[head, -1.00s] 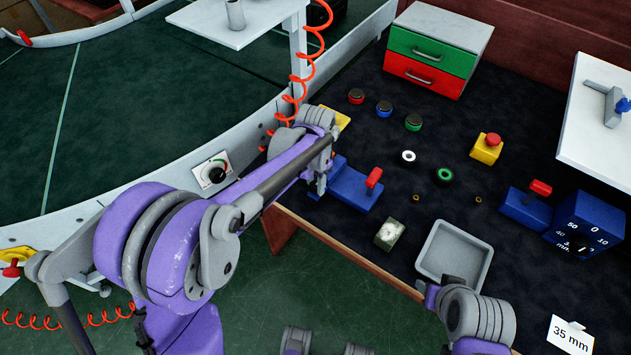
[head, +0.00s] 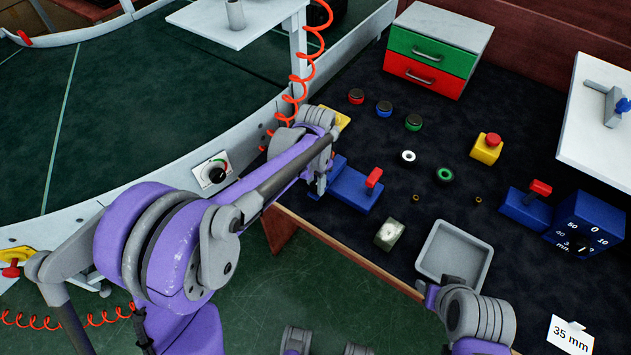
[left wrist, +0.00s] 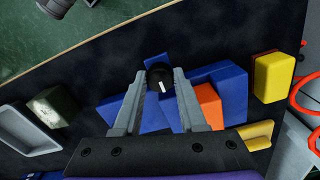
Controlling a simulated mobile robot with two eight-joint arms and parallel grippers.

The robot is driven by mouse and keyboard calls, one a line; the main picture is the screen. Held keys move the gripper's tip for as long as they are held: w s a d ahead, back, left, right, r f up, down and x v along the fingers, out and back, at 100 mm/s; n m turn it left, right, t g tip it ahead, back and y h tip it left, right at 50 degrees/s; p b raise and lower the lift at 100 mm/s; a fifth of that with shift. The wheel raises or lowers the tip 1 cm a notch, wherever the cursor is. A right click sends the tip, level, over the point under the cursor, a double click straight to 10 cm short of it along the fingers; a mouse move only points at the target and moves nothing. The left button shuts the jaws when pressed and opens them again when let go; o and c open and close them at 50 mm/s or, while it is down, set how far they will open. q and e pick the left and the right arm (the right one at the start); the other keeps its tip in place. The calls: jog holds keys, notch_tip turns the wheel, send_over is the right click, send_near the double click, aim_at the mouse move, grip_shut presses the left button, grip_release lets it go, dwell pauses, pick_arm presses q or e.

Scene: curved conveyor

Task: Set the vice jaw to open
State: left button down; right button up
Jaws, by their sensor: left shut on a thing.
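The blue vice (head: 352,187) with a red upright part (head: 373,178) lies on the dark bench mat near the bench's front edge. My left gripper (head: 322,184) is at the vice's left end, pointing down. In the left wrist view, its two fingers (left wrist: 160,84) are shut on a black knob (left wrist: 160,76) with a white mark, one finger on each side. The vice's blue body (left wrist: 232,88) and its orange-red part (left wrist: 208,104) show beside the right finger. In the head view the knob is hidden by the gripper.
A grey tray (head: 432,267) and a pale green block (head: 390,234) lie right of the vice. A second blue device (head: 524,213) stands by a blue dial box (head: 600,215). Coloured rings, a yellow button box (head: 486,151) and a drawer cabinet (head: 440,28) stand farther back.

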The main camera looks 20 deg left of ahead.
dwell(0.3)
pick_arm(q)
jog(key=d, duration=0.1)
jog(key=s+d, duration=0.1)
jog(key=d, duration=0.1)
jog(key=shift+s+d, duration=0.1)
jog(key=c, duration=0.8)
grip_release()
jog(key=o, duration=0.3)
jog(key=shift+d, duration=0.1)
jog(key=shift+o, duration=0.2)
notch_tip(320, 180, up, 11)
jog(key=shift+p, duration=0.3)
jog(key=shift+s, duration=0.1)
